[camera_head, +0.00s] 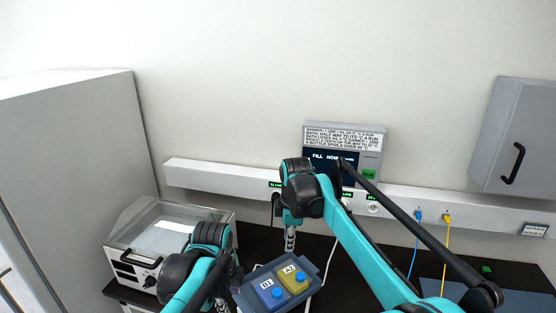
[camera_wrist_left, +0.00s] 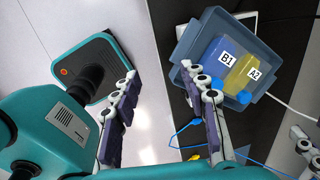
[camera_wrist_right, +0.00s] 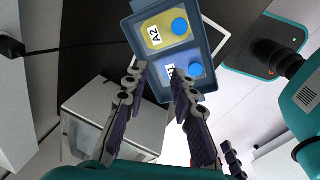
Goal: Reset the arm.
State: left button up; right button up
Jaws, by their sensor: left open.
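My right arm reaches across the head view from the lower right. Its gripper (camera_head: 290,246) points down behind the blue-grey tray (camera_head: 308,264). In the right wrist view its fingers (camera_wrist_right: 160,70) stand apart, with the tray behind them and no object clearly held. My left arm comes in from the lower left, its fingers mostly hidden in the head view. In the left wrist view my left gripper (camera_wrist_left: 168,80) is open and empty, its right finger overlapping the tray's near corner.
A lidded machine (camera_head: 165,238) stands at left beside a tall grey cabinet (camera_head: 75,135). A wall panel (camera_head: 345,153) with a screen is behind my right arm. A blue cable (camera_head: 415,240) and a yellow cable (camera_head: 446,245) hang at right. A wall box (camera_head: 520,130) is upper right.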

jog(key=s+d+f+m+t+b, duration=0.1)
jog(key=s+d+f+m+b, duration=0.1)
jog(key=s+d+m, duration=0.45)
jog(key=s+d+f+m+t+b, duration=0.2)
jog(key=s+d+m+b, duration=0.1)
jog(key=s, duration=0.6)
pick_arm(q)
jog(key=s+a+f+n+t+b, duration=0.1)
jog(key=s+f+n, duration=0.4)
jog(key=n, duration=0.5)
jog(key=s+a+f+n+t+b, duration=0.2)
jog(key=s+a+f+n+t, duration=0.2)
jog(key=s+n, duration=0.4)
jog(key=f+n, duration=0.1)
jog(key=n, duration=0.1)
jog(key=shift+s+a+n, duration=0.15)
jog(key=shift+a+n, duration=0.15)
jog(key=shift+n, duration=0.1)
pick_arm(e)
jog(key=s+d+f+m+t, duration=0.2)
jog(key=s+d+f+m, duration=0.3)
jog(key=s+f+m, duration=0.3)
jog(key=s+f, duration=0.4)
jog(key=s, duration=0.1)
jog(key=shift+s+f+m, duration=0.15)
jog(key=shift+f+m, duration=0.05)
jog(key=shift+m, duration=0.15)
pick_arm(q)
jog(key=shift+f, duration=0.15)
